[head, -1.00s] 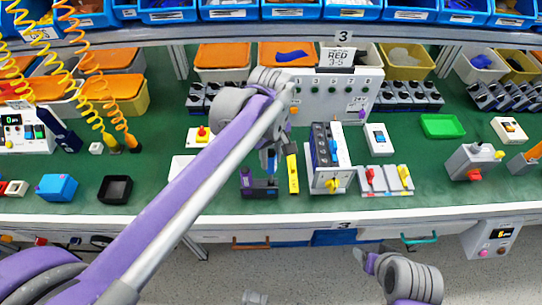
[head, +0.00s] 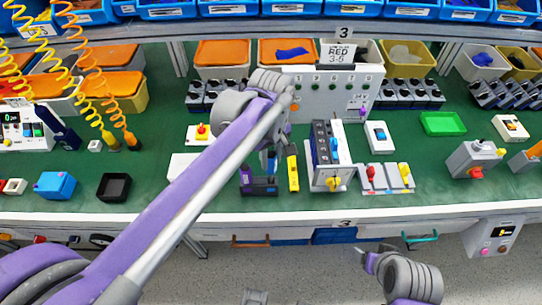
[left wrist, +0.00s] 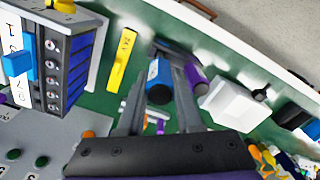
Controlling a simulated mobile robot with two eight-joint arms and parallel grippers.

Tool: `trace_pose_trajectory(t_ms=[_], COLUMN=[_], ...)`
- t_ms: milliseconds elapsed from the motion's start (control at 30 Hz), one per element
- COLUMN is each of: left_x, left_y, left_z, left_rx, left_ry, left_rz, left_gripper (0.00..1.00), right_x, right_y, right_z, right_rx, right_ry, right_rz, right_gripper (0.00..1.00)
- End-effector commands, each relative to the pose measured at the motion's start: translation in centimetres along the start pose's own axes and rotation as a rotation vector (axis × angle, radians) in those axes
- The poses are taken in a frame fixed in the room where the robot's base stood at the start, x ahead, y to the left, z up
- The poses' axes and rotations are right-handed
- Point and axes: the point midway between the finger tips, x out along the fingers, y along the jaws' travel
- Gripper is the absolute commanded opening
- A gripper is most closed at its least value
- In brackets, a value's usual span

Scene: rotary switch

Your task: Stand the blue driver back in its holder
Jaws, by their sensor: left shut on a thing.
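I cannot tell whether the blue driver's lower end is inside the holder. My right gripper (head: 364,257) is low in front of the bench, its fingers unclear.
A white box (left wrist: 232,102) is close by in the left wrist view.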

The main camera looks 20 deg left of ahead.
Motion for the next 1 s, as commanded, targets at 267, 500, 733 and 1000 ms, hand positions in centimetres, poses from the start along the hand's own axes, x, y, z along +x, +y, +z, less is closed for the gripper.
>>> trace_pose_trajectory(t_ms=[267, 500, 733, 1000], left_x=[0.9, 1.6, 2.3, 3.1], left_y=[0.0, 0.0, 0.0, 0.0], left_z=[0.0, 0.0, 0.0, 0.0], left_rx=[0.000, 0.000, 0.000, 0.000], left_ry=[0.000, 0.000, 0.000, 0.000], left_rz=[0.000, 0.000, 0.000, 0.000], left_gripper=[0.00, 0.00, 0.00, 0.00], right_x=[0.5, 0.9, 1.2, 1.7], right_y=[0.0, 0.0, 0.0, 0.0], right_z=[0.3, 0.6, 0.8, 1.1], right_rx=[0.000, 0.000, 0.000, 0.000], right_ry=[-0.002, -0.004, -0.005, -0.007], right_rz=[0.000, 0.000, 0.000, 0.000], right_gripper=[0.74, 0.74, 0.74, 0.74])
